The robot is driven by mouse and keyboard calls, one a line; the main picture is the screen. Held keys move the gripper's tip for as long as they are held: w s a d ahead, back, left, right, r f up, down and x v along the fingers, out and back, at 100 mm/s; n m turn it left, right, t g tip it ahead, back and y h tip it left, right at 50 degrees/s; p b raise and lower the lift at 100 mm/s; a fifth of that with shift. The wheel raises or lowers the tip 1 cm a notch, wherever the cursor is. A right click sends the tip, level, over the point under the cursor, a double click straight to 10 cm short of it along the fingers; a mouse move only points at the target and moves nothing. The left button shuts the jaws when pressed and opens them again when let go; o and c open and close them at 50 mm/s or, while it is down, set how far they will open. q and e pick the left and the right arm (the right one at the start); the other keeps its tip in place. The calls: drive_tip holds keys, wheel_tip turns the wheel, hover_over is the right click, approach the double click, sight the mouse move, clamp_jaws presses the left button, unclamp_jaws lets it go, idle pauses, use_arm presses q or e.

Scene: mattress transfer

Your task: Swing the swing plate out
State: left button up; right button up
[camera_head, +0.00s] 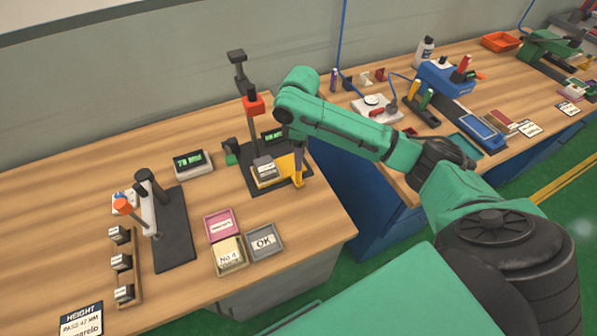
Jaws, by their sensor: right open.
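The test stand (244,125) has a dark base, an upright post and a red-orange block. A yellow plate (286,164), apparently the swing plate, lies low at the stand, beside a pale labelled block (265,171). A yellow upright piece (298,178) stands at its right end. My right gripper (299,160) points down at that end, open. The arm and wrist partly cover it, so I cannot tell whether the fingers touch the plate or straddle the upright piece. My left gripper is out of view.
Left of the stand are a display box (193,164) and a second gauge stand (174,230). A pink tray (221,225), a tray marked No 4 (230,256) and a grey OK tray (265,242) sit in front. Another bench (441,159) stands at right.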

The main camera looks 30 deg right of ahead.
sight(299, 174)
drive_tip(key=f, duration=0.5)
drive_tip(key=shift+w+f, duration=0.1)
drive_tip(key=shift+w, duration=0.15)
drive_tip(key=f, duration=0.3)
drive_tip(key=shift+w+f+p, duration=0.25)
drive_tip(key=shift+f+p, duration=0.05)
drive_tip(key=shift+f, duration=0.05)
drive_tip(key=shift+s+f, duration=0.15)
drive_tip(key=shift+f, duration=0.3)
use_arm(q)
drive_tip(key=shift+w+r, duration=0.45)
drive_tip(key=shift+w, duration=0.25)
use_arm(e)
drive_tip(key=c, duration=0.8)
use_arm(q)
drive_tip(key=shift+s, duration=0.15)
use_arm(e)
clamp_jaws()
